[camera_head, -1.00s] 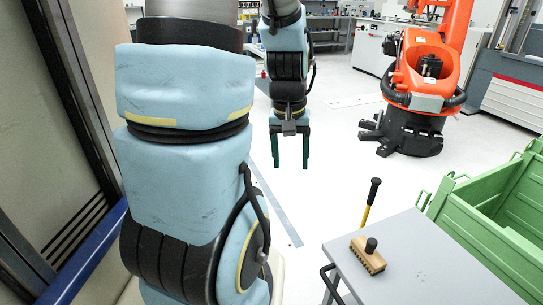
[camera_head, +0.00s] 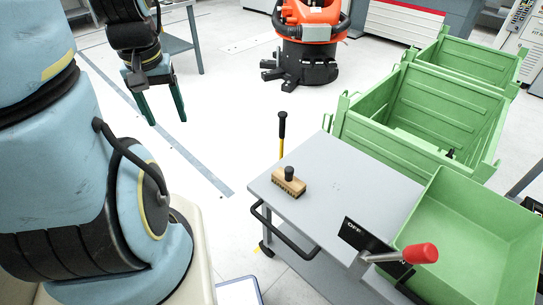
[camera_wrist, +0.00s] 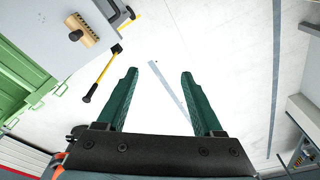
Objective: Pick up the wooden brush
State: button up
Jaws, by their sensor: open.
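The wooden brush (camera_head: 288,181) has a light wood block, dark bristles and a black knob on top. It lies near the far left corner of the grey cart top (camera_head: 334,191). In the wrist view the brush (camera_wrist: 87,35) shows at the upper left, on the grey top. My gripper (camera_head: 166,107) hangs over the floor, left of and beyond the cart, with its green fingers pointing down. In the wrist view my gripper (camera_wrist: 156,76) has its fingers wide apart with only floor between them. It is empty and well away from the brush.
A yellow hammer-like tool with a black grip (camera_head: 282,128) stands at the cart's far edge. Green crates (camera_head: 395,150) are behind the cart, and a green bin (camera_head: 470,240) is at right. A red-knobbed lever (camera_head: 420,253) sticks up at the front. An orange robot (camera_head: 308,40) stands farther back.

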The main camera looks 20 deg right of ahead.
aim_at(284, 179)
jog(key=i+j, duration=0.3)
jog(key=i, duration=0.25)
jog(key=i+j+z, duration=0.1)
jog(key=i+j, duration=0.25)
jog(key=i, duration=0.2)
jog(key=i+j+z, duration=0.1)
jog(key=z, duration=1)
jog(key=i+j, duration=0.05)
